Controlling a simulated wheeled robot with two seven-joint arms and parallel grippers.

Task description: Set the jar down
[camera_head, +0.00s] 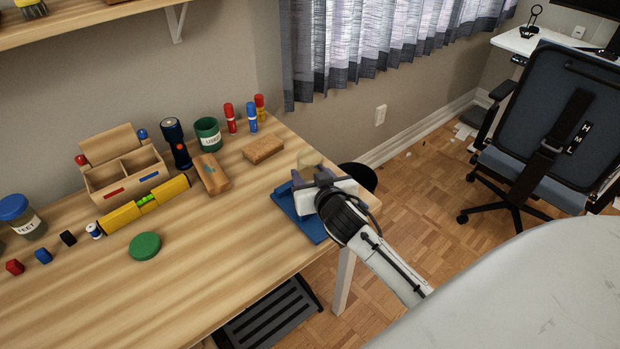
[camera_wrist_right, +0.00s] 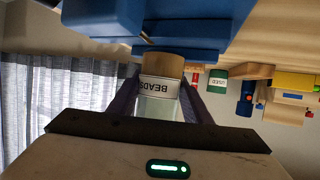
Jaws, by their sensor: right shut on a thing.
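A jar labelled BEADS (camera_wrist_right: 160,95) with a tan wood-like end (camera_wrist_right: 162,65) is between the fingers of my right gripper (camera_wrist_right: 165,105). In the wrist view its label reads upside down, and its tan end borders a blue object. In the head view my right gripper (camera_head: 318,180) is over the blue stand (camera_head: 289,212) at the desk's right end and hides most of the jar; a tan part (camera_head: 311,163) shows beyond the fingers. I cannot tell whether the jar touches the stand. My left gripper is not in view.
The wooden desk (camera_head: 215,245) is bare toward its front middle. A wooden block (camera_head: 263,150), a brown brush-like block (camera_head: 211,174), a green cup (camera_head: 207,134), a flashlight (camera_head: 176,145) and red and blue markers (camera_head: 252,118) stand behind. A green lid (camera_head: 145,246) lies further left.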

